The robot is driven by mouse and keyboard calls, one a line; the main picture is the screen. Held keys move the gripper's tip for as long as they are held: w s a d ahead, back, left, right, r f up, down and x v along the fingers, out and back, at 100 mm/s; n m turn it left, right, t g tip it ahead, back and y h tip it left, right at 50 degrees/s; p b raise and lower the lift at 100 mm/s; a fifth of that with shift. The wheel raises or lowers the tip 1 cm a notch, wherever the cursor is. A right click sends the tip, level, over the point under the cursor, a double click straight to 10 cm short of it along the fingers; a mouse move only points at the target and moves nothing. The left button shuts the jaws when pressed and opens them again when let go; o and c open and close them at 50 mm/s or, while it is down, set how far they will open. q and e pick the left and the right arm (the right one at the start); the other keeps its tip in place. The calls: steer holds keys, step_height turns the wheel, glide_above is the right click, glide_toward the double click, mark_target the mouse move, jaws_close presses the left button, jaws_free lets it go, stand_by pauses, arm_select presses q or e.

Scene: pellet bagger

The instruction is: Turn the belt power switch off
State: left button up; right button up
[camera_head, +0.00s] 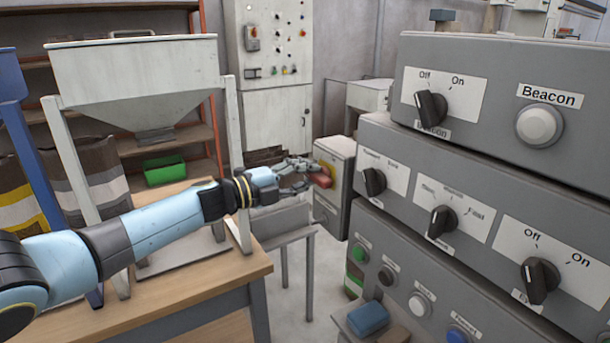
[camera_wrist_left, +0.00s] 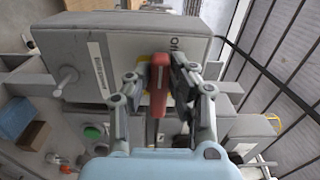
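A red switch handle (camera_head: 321,181) sits on a yellow plate on the side of a grey switch box (camera_head: 336,160), left of the control panel. The handle's base is partly hidden by the fingers. My right gripper is out of view.
The grey control panel (camera_head: 480,190) with black knobs and buttons fills the right. A hopper (camera_head: 135,85) on a white frame and a wooden table (camera_head: 190,295) stand left. A blue block (camera_head: 368,318) lies low in front of the panel.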

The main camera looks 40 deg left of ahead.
arm_select(q)
steer(key=o, duration=0.4)
steer(key=shift+w+d, duration=0.1)
steer(key=shift+w, duration=0.05)
steer(key=v, duration=1.2)
